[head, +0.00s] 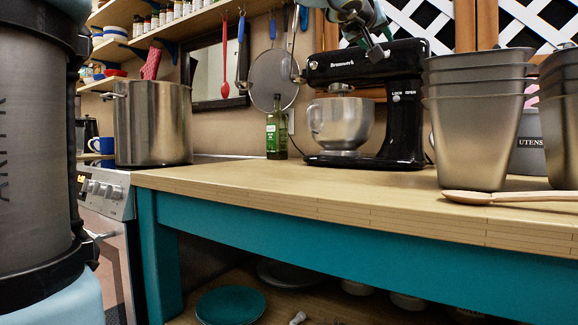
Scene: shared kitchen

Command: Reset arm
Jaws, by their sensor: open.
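My gripper (377,42) shows at the top of the head view, partly cut off by the upper edge. Its dark fingers point down and are apart, with nothing seen between them. In the picture it sits over the top of the black stand mixer (400,110); I cannot tell the distance between them. The mixer stands on the wooden counter (290,190) with a steel bowl (340,122) under its head.
Stacked metal containers (480,140) and a wooden spoon (480,197) are at the counter's right. A green bottle (277,135) stands near the wall. A steel pot (152,122) is on the stove at left. The counter's front middle is clear.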

